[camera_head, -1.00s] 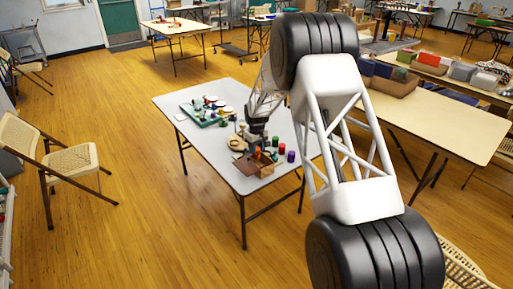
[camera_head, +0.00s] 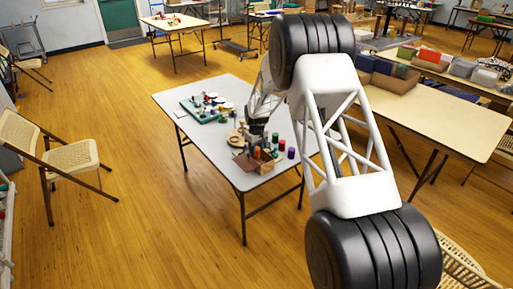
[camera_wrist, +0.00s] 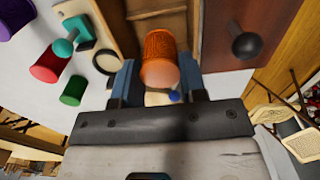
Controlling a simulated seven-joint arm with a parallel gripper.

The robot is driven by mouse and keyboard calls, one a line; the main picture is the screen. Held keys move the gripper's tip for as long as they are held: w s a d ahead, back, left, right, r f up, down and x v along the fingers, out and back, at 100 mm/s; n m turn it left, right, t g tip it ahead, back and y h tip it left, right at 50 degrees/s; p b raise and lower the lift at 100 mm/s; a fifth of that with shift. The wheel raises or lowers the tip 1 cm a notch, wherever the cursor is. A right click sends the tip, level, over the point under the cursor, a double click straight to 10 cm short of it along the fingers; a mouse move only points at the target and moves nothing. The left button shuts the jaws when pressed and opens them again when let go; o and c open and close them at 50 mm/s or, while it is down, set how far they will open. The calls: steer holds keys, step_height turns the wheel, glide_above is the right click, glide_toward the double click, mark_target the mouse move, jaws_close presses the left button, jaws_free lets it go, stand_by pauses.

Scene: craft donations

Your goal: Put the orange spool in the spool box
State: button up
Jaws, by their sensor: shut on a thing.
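The orange spool (camera_wrist: 161,50) stands between the fingers of my gripper (camera_wrist: 160,75) in the wrist view. My gripper is shut on it. The wooden spool box (camera_wrist: 115,22) lies behind and around the spool in that view, with a side wall on each side. The spool lines up with the box opening; I cannot tell whether it touches the floor of the box. In the head view the spool (camera_head: 257,152) shows small and orange at my gripper (camera_head: 262,149), over the box (camera_head: 268,163) near the table's front corner.
A brown panel with a dark knob (camera_wrist: 246,43) lies right of the box in the wrist view. Red (camera_wrist: 50,63), green (camera_wrist: 73,91), teal (camera_wrist: 66,46) and purple (camera_wrist: 17,17) pieces stand to the left.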

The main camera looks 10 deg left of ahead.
steer(key=shift+f, duration=0.4)
steer(key=o, duration=0.8)
steer(key=shift+r, duration=0.1)
steer(key=shift+w+d+r, duration=0.1)
steer(key=shift+w+r, duration=0.05)
steer(key=shift+r, duration=3.5)
